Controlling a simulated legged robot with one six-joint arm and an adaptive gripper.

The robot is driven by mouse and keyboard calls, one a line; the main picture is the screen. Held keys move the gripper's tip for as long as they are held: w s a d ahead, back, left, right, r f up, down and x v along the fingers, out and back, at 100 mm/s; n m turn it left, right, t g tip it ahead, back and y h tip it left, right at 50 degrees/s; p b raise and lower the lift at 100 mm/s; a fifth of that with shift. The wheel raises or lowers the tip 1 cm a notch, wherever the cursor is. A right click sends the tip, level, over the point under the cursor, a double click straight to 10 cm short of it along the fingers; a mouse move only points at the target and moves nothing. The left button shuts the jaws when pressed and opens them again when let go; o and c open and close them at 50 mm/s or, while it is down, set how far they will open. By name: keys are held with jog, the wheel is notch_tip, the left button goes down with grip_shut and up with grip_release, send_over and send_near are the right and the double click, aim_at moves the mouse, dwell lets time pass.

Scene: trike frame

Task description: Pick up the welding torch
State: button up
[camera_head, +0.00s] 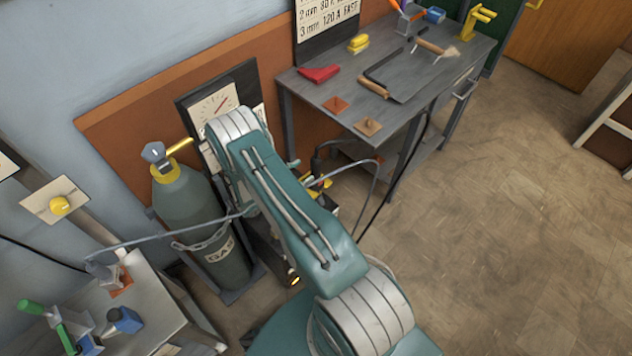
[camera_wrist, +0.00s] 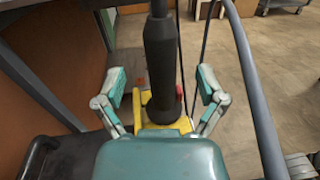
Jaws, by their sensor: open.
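In the wrist view a black tapered handle, which looks like the welding torch (camera_wrist: 161,62), stands upright between the two fingers of my gripper (camera_wrist: 160,80). The gripper is open, with one teal finger on each side of the handle and a visible gap on both sides. A yellow part (camera_wrist: 150,128) with a red piece sits around or behind the handle's lower end; I cannot tell which. In the head view my arm hides most of the gripper and torch area.
A grey workbench (camera_head: 335,92) with tools stands at the back. A green gas cylinder (camera_head: 205,228) stands left of my arm. A grey hose (camera_wrist: 250,90) curves close to the right finger, and thin cables hang nearby. The floor (camera_head: 500,240) on the right is clear.

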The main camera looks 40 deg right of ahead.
aim_at(316, 163)
jog(key=d, duration=0.4)
jog(key=shift+s+d, duration=0.2)
jog(key=shift+d, duration=0.2)
jog(key=shift+c, duration=0.2)
jog(key=shift+a, duration=0.1)
grip_shut()
jog(key=shift+r, duration=0.1)
